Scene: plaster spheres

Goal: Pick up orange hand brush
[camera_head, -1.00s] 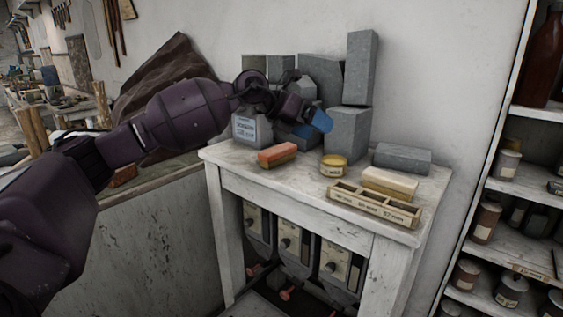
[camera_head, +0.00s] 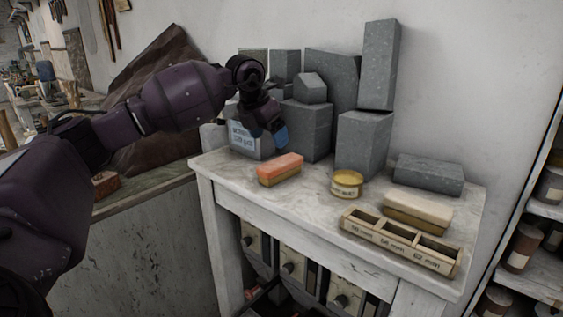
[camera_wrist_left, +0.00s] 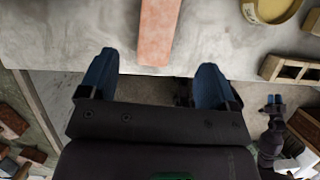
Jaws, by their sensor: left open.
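The orange hand brush (camera_head: 280,168) lies on the white worktop (camera_head: 225,168), near its front left edge, orange top up with a pale lower part. In the left wrist view the brush (camera_wrist_left: 158,30) shows as an orange strip ahead of the space between the fingers. My left gripper (camera_head: 273,137) points down above and behind the brush, apart from it. Its two blue fingers (camera_wrist_left: 154,78) are wide apart and empty. My right gripper (camera_wrist_left: 273,103) shows small and distant at the right of the left wrist view; its opening is too small to judge.
Behind the brush stand grey blocks (camera_head: 306,128) and a labelled box (camera_head: 250,140). A yellow-lidded tin (camera_head: 346,184) stands right of it. A cream-topped brush (camera_head: 418,210), a wooden tray (camera_head: 385,239) and a grey slab (camera_head: 428,174) lie farther right. Bare worktop surrounds the brush.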

